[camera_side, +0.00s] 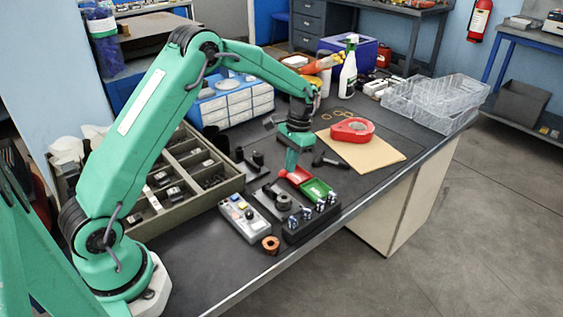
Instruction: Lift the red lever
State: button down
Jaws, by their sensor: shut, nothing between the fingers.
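A small red piece (299,176) lies on the bench just below my gripper, beside a small green tray (317,190). I cannot tell whether this red piece is the lever; its shape is small and partly covered by the gripper. My gripper (291,168) points down with its fingers together and nothing between them. Its tip is at or just above the red piece; whether they touch is unclear. A black fixture (310,222) with several silver knobs stands in front of the green tray.
A grey control box (243,219) and a copper ring (271,244) sit near the front edge. A compartment tray (218,190) is at left. A red tape dispenser (352,130) lies on a tan board (376,150). A spray bottle (348,72) and clear bins (432,97) stand behind.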

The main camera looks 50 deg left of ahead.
jog(key=shift+x, duration=0.9)
